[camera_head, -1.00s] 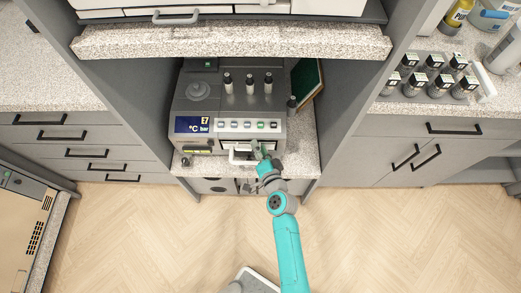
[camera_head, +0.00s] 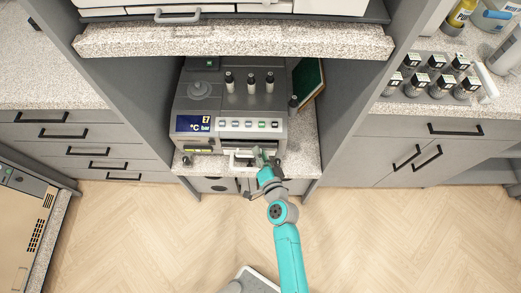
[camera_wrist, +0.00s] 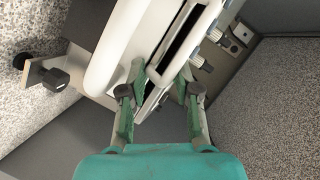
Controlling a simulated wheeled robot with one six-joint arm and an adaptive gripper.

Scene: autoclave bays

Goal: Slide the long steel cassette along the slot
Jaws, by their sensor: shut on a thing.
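The steel autoclave unit (camera_head: 222,115) stands on a speckled bench in the recess, its slot on the front face. The pale front end of the long cassette (camera_head: 241,158) shows at the lower front of the unit. My gripper (camera_head: 262,157) is at its right part, with the arm reaching up from below. In the wrist view, my green gripper fingers (camera_wrist: 160,92) are closed on a narrow edge of the cassette (camera_wrist: 152,98), beside a thick pale bar (camera_wrist: 115,70). How much of the cassette lies inside the slot is hidden.
Several dark-capped bottles (camera_head: 252,83) stand on top of the unit. A green board (camera_head: 308,82) leans at its right. Recess walls rise on both sides, and a granite shelf (camera_head: 230,40) overhangs.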

